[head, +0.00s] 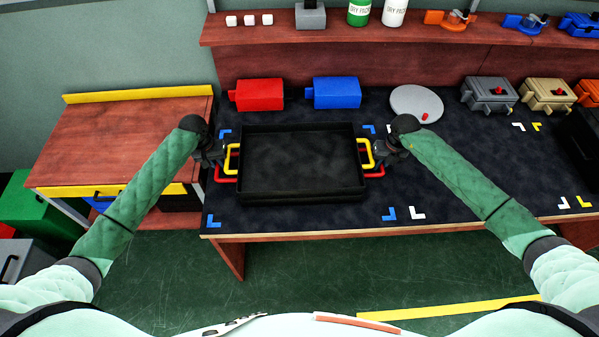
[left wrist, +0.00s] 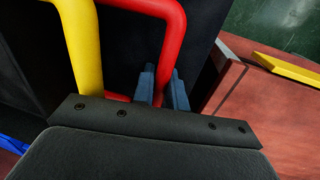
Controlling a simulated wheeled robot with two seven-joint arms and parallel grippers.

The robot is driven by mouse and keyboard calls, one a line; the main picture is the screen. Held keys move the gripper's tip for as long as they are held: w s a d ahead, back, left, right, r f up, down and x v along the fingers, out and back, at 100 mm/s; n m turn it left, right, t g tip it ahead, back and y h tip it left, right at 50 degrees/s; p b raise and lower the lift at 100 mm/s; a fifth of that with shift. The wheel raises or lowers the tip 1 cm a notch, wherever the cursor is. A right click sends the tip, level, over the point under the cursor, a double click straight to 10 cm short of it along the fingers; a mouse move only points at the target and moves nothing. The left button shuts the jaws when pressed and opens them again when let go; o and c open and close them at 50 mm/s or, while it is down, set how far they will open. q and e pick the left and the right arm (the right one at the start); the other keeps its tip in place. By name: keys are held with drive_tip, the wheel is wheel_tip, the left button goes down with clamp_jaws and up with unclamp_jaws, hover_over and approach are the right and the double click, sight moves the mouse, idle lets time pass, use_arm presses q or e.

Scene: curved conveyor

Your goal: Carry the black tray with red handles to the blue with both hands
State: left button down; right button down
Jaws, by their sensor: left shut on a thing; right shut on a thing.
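The black tray with red handles lies under a like black tray with yellow handles (head: 300,130), so its body is mostly hidden. Its left red handle (head: 226,179) and right red handle (head: 375,174) stick out below the yellow ones. The stack sits between the blue corner marks (head: 389,214) on the dark table. My left gripper (head: 219,163) is at the left handles; in the left wrist view its blue fingers (left wrist: 161,88) close around the red handle (left wrist: 177,45), beside the yellow one (left wrist: 84,45). My right gripper (head: 380,160) is at the right handles, its fingertips hard to see.
White corner marks (head: 417,213) and yellow ones (head: 584,202) lie to the right, with bare table between. Behind stand a red container (head: 260,95), a blue container (head: 337,93) and a grey disc (head: 416,103). A shelf (head: 400,31) runs above. A wooden side table (head: 120,140) is at left.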

use_arm(q)
drive_tip(key=c, duration=1.5)
unclamp_jaws()
drive_tip(key=shift+a, duration=0.2)
drive_tip(key=shift+c, duration=0.2)
use_arm(e)
drive_tip(key=c, duration=1.5)
unclamp_jaws()
drive_tip(key=shift+d, duration=0.2)
drive_tip(key=shift+c, duration=0.2)
use_arm(q)
drive_tip(key=shift+o, duration=0.7)
drive_tip(key=shift+d, duration=0.1)
use_arm(e)
drive_tip(key=shift+o, duration=0.7)
drive_tip(key=shift+a, duration=0.1)
drive_tip(key=shift+a+r, duration=0.1)
use_arm(q)
wheel_tip(320, 180, up, 12)
drive_tip(key=a, duration=0.2)
use_arm(e)
wheel_tip(320, 180, up, 12)
drive_tip(key=d, duration=0.2)
use_arm(q)
drive_tip(key=shift+a+f, duration=0.1)
drive_tip(key=shift+f, duration=0.05)
use_arm(e)
drive_tip(key=shift+d+f, duration=0.1)
drive_tip(key=shift+f, duration=0.1)
